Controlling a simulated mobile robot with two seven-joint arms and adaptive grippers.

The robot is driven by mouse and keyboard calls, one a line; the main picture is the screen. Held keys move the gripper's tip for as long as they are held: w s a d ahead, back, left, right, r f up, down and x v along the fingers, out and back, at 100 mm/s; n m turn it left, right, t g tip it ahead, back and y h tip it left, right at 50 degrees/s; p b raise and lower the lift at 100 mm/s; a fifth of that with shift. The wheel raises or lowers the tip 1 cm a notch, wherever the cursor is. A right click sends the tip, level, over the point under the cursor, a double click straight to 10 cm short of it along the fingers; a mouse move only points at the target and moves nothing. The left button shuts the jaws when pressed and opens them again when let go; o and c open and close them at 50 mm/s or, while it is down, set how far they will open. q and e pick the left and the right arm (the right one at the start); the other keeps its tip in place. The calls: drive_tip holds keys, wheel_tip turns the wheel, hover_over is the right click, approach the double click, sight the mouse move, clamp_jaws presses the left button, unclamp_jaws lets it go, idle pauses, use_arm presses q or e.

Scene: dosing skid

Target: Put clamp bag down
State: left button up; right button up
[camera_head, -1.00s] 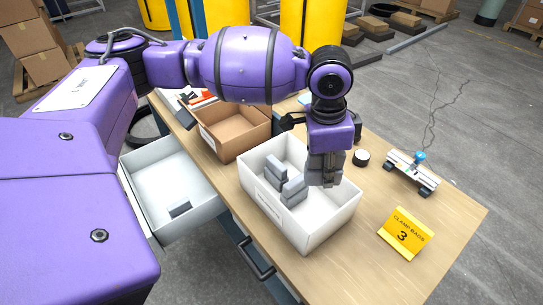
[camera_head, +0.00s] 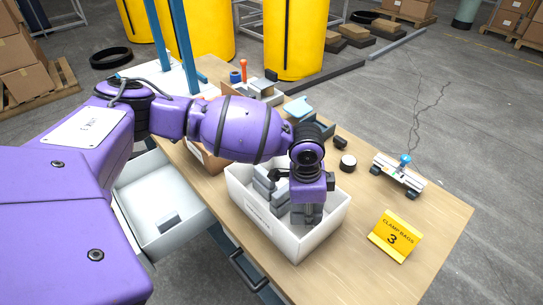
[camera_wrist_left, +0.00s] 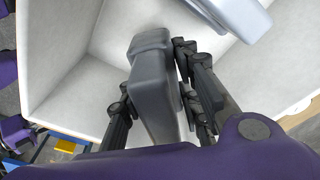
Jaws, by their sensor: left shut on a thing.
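The white bin (camera_head: 320,238) stands on the wooden table, with grey clamp bags (camera_head: 264,187) inside toward its left side. My left gripper (camera_head: 308,214) points down into the bin's right part, its fingers partly below the rim. In the left wrist view, the fingers (camera_wrist_left: 155,85) are shut on a grey clamp bag (camera_wrist_left: 151,65), which hangs upright between them over the bin's white floor. Another grey bag (camera_wrist_left: 235,12) lies beside it at the top right, apart from it. I cannot tell whether the held bag touches the floor. My right gripper is not in view.
An open white drawer (camera_head: 160,205) is at the left.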

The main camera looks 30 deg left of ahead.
use_arm(q)
drive_tip(key=shift+f, duration=1.9)
drive_tip(key=shift+f, duration=0.1)
drive_tip(key=o, duration=1.2)
drive_tip(key=r, duration=0.4)
drive_tip(key=a+r, duration=0.1)
drive_tip(key=r, duration=0.7)
drive_tip(key=shift+s+a+r+p, duration=0.15)
drive_tip(key=shift+s+p, duration=0.1)
drive_tip(key=shift+p, duration=0.05)
